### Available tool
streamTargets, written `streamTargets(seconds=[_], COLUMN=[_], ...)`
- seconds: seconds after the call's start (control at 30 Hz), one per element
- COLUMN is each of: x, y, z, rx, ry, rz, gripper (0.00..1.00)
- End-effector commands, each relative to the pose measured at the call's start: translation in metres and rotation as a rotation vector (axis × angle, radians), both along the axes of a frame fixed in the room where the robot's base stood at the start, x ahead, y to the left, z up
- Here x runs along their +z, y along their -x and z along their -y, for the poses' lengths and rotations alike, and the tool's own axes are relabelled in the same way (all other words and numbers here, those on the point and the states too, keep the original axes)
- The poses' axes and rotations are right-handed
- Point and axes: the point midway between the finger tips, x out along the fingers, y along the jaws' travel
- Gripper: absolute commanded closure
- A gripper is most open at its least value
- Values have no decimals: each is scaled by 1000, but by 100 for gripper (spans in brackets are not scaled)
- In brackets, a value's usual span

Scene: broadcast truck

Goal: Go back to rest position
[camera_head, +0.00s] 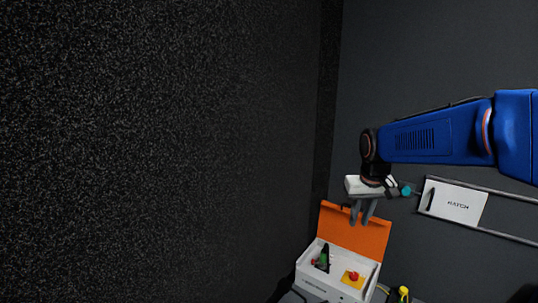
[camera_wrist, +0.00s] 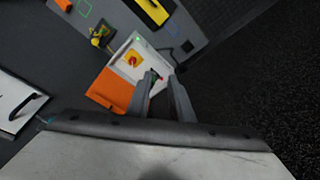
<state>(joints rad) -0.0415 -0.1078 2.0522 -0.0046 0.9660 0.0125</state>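My gripper (camera_head: 363,212) hangs from my blue arm, in front of the raised orange lid (camera_head: 352,230) of a white box (camera_head: 313,284) in the head view. In the wrist view the two grey fingers of my gripper (camera_wrist: 164,80) are spread apart with nothing held between them. The white box (camera_wrist: 127,43) lies beyond the fingertips there, with its orange lid (camera_wrist: 110,90) to the left. A red button on a yellow plate (camera_head: 353,278) and a small green and black part (camera_head: 322,259) are in the box.
A white panel marked "HATCH" (camera_head: 455,202) with a black handle is on the wall at right, beside rails. A dark speckled wall (camera_head: 160,150) fills the left. A yellow-topped item (camera_head: 403,293) stands right of the box. The space around my arm looks clear.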

Motion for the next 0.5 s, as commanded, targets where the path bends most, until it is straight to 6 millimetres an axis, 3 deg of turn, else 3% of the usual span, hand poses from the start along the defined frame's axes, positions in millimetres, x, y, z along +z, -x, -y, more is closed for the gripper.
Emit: streamTargets(seconds=[0.2, 0.5], x=[14, 13], y=[68, 156], z=[7, 13], rx=[-7, -14], ry=[-2, -2], rz=[42, 95], gripper=[80, 80])
